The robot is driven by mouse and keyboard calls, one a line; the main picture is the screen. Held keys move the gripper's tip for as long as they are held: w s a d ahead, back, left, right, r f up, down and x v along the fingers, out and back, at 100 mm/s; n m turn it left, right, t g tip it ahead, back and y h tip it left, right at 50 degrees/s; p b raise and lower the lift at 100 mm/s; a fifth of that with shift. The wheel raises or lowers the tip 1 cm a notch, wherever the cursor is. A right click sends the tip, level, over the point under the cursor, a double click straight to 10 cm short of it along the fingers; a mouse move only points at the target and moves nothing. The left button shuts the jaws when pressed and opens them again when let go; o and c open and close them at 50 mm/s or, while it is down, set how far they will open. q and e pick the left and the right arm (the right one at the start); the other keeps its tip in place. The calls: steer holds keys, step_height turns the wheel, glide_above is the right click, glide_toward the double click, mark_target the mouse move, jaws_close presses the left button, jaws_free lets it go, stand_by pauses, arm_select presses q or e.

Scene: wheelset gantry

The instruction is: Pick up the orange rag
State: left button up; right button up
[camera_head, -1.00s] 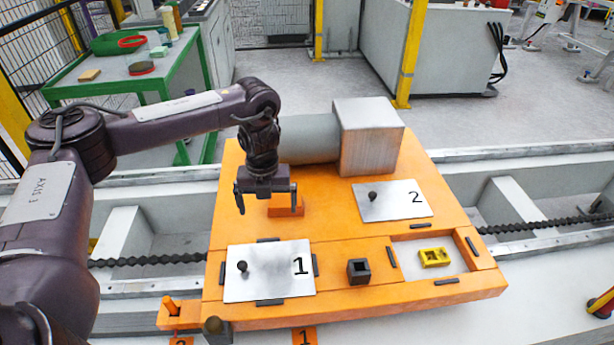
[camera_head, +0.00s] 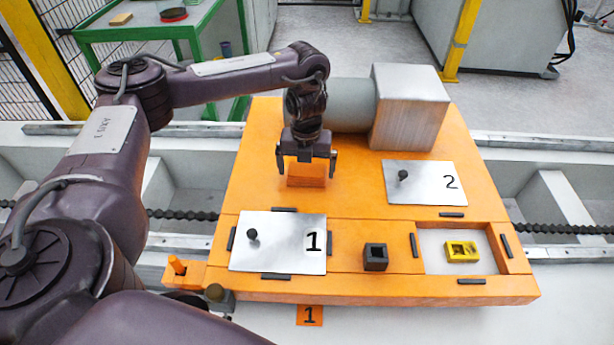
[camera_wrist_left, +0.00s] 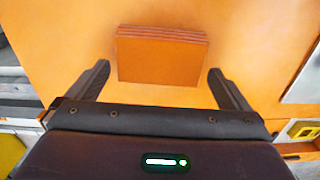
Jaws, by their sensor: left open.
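The orange rag (camera_head: 306,174) is a folded, layered block on the orange platform, left of its middle in the head view. In the left wrist view the rag (camera_wrist_left: 161,55) lies ahead, between and slightly beyond the fingertips. My left gripper (camera_head: 306,170) is open above the rag, one finger to each side of it, with gaps on both sides. The gripper also shows in the left wrist view (camera_wrist_left: 159,70). Nothing is held. Its height above the rag is hard to tell. My right gripper is not in view.
Plate 1 (camera_head: 280,243) lies in front of the rag, and plate 2 (camera_head: 430,184) to its right. A grey cylinder with a block (camera_head: 409,110) stands behind. A dark square piece (camera_head: 375,257) and a yellow piece (camera_head: 462,251) sit at the front right of the orange platform (camera_head: 250,150).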

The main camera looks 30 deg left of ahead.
arm_select(q)
step_height(320, 180, down, 2)
steer(key=shift+f, duration=0.15)
steer(key=c, duration=0.7)
